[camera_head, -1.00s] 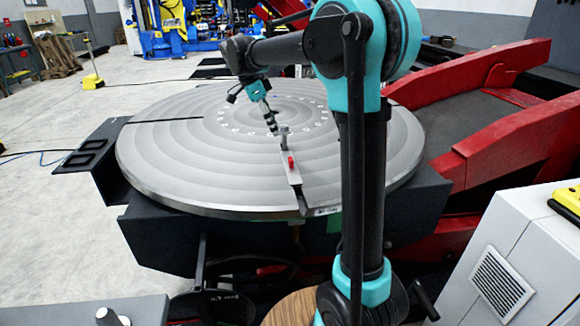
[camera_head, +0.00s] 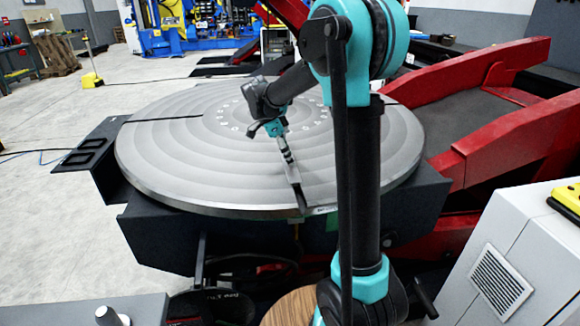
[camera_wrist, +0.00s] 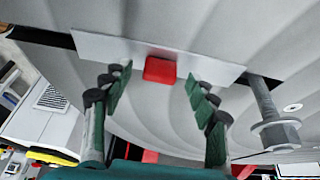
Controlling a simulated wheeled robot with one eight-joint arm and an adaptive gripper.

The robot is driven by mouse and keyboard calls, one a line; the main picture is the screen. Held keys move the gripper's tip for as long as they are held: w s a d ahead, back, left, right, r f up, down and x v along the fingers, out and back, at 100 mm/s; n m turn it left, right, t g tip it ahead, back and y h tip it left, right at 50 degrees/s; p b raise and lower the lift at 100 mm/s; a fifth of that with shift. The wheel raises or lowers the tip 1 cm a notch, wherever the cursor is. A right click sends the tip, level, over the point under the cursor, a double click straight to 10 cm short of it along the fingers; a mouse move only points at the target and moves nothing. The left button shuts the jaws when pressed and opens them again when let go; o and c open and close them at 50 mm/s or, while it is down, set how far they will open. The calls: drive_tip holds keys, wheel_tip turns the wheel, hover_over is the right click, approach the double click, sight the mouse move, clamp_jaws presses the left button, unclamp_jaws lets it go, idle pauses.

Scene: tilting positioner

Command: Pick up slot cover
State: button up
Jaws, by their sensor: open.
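The slot cover (camera_wrist: 110,47) is a flat light-grey plate with a red block (camera_wrist: 160,69) as its grip. It lies over a dark radial slot in the round turntable (camera_head: 170,160). In the head view the cover (camera_head: 293,176) shows only in part below my gripper (camera_head: 289,158), and its red block is hidden. In the wrist view my gripper (camera_wrist: 157,88) is open and empty. Its two green-padded fingers stand to the left and right of the red block, with gaps on both sides. I cannot tell the exact height left between fingertips and block.
A grey bolt with a nut (camera_wrist: 270,118) stands upright by the slot, close to the cover's right end in the wrist view. Red ramp arms (camera_head: 520,135) rise at the right, and a white cabinet (camera_head: 530,250) stands at front right. The turntable's left side is clear.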

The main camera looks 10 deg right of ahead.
drive_tip(key=shift+d+f, duration=0.1)
drive_tip(key=shift+f, duration=0.05)
clamp_jaws()
idle(0.4)
